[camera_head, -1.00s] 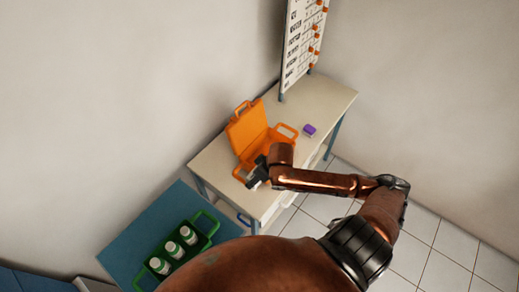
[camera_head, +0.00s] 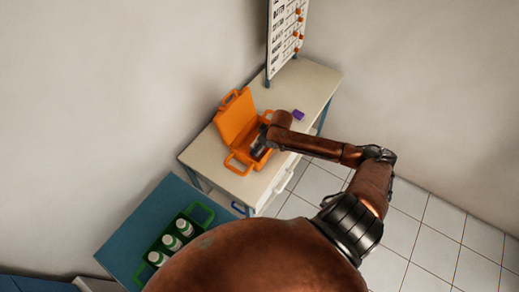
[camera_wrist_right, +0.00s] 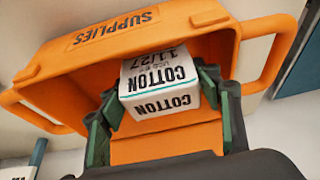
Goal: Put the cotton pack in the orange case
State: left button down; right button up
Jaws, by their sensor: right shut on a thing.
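The orange case (camera_head: 236,121) stands open on the cream-topped table, its lid raised at the back. In the right wrist view the case (camera_wrist_right: 60,75) fills the background, with "SUPPLIES" printed on it. My right gripper (camera_head: 259,150) is over the open lower part of the case. In the wrist view the right gripper (camera_wrist_right: 165,105) is shut on the white cotton pack (camera_wrist_right: 158,82), with dark green fingers on both sides. The pack's printed "COTTON" faces show. Whether it touches the case floor cannot be told. In the head view my gripper hides the pack. My left gripper is not in view.
A small purple item (camera_head: 298,114) lies on the table (camera_head: 316,82) right of the case. A marked board (camera_head: 284,38) stands at the table's back. A green carrier (camera_head: 202,211) with white-capped bottles sits on the blue surface (camera_head: 130,245) at lower left.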

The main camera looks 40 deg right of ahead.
jog(key=shift+w+d+f, duration=0.15)
jog(key=shift+d+f, duration=0.15)
jog(key=shift+f, duration=1.65)
jog(key=o, duration=1.1)
jog(key=shift+f, duration=0.15)
jog(key=shift+o, duration=0.2)
jog(key=v, duration=1.2)
jog(key=shift+p, duration=0.45)
